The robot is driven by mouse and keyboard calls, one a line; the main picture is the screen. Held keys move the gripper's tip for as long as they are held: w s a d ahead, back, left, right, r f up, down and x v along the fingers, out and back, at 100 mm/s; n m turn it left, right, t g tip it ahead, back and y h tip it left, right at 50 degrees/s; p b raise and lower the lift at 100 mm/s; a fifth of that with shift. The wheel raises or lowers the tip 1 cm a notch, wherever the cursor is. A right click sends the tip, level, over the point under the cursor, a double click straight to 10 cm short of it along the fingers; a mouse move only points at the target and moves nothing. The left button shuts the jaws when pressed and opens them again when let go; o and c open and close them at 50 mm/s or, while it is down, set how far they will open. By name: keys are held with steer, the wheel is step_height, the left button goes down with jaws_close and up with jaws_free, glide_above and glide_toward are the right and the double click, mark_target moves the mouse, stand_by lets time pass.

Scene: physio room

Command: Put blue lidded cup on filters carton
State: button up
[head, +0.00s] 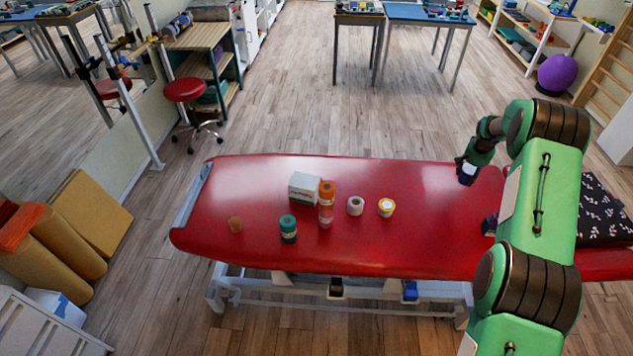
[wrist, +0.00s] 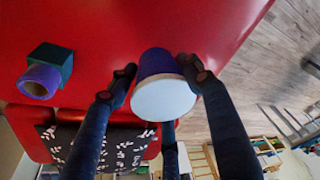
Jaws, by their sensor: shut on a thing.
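My gripper (head: 466,168) is shut on the blue lidded cup (head: 467,178), held over the right part of the red couch near its far edge. In the wrist view the cup's pale lid (wrist: 164,98) faces the camera, with its dark blue wall between the two fingers. The white filters carton (head: 304,188) stands left of the couch's middle, well to the left of my gripper. Its top looks clear. An orange-capped bottle (head: 326,206) stands close against its right front side in the head view.
A purple roll (wrist: 40,82) and dark teal block (wrist: 52,62) lie near a patterned black cloth (wrist: 100,148).

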mark_target(304, 183)
steer(key=w+a+r+n, duration=0.1)
steer(key=a, duration=0.7)
steer(key=w+a+r+n, duration=0.1)
steer(key=w+a, duration=0.1)
steer(key=a, duration=0.7)
steer(key=shift+w+a+r+b, duration=0.2)
steer(key=shift+a+r+b, duration=0.05)
steer(key=shift+a+b, duration=0.1)
steer(key=shift+o, duration=0.2)
steer(key=a+r+n+y, duration=0.1)
steer(key=a+r+n, duration=0.1)
steer(key=a, duration=1.5)
steer(key=shift+b, duration=0.35)
steer(key=s+a+r+n, duration=0.1)
steer(key=s+a, duration=0.2)
steer(key=a, duration=0.8)
steer(key=s+a+r+n+b, duration=0.1)
steer(key=s+a+r+n, duration=0.1)
steer(key=a, duration=0.9)
steer(key=s+a+r+n, duration=0.1)
steer(key=s+a, duration=0.3)
steer(key=a, duration=0.7)
steer(key=shift+s+a+r+n+y, duration=0.2)
steer(key=shift+s+r+n+y, duration=0.05)
steer(key=shift+s+n+y, duration=0.15)
steer(key=shift+f, duration=0.1)
steer(key=shift+c, duration=0.2)
